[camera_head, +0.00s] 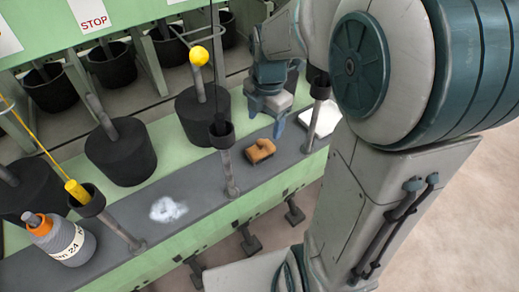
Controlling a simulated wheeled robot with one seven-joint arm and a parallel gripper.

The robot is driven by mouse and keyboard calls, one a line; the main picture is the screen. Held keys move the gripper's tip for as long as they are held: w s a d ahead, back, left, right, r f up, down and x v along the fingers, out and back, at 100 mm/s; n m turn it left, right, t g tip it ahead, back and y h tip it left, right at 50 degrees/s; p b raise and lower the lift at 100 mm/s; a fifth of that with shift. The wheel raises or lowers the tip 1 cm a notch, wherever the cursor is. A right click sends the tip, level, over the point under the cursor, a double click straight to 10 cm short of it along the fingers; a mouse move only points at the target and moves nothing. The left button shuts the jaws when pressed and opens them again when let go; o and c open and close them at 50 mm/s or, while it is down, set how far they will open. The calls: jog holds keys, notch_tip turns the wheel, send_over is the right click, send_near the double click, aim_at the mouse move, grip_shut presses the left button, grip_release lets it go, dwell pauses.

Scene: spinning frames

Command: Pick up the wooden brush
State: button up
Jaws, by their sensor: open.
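The wooden brush (260,150) is a small brown block. It lies on the dark grey ledge of the green machine, right of the picture's middle. My gripper (264,122) hangs just above and behind the brush, its fingers pointing down. It is open and empty, apart from the brush as far as this view shows. My arm fills the right side of the picture.
A metal post with a dark cup (222,135) stands just left of the brush, another post (318,90) to its right. Black cylinders (120,155) line the back. A labelled bottle (62,240) and white fluff (167,210) are on the left. A white block (322,118) lies right.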

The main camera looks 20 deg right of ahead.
aim_at(261, 142)
jog(key=f+b, duration=0.1)
jog(key=f, duration=0.6)
jog(key=f+b, duration=0.1)
jog(key=f, duration=0.3)
jog(key=shift+w+a+b, duration=0.35)
jog(key=shift+w, duration=0.05)
jog(key=shift+c, duration=0.3)
jog(key=c, duration=1.1)
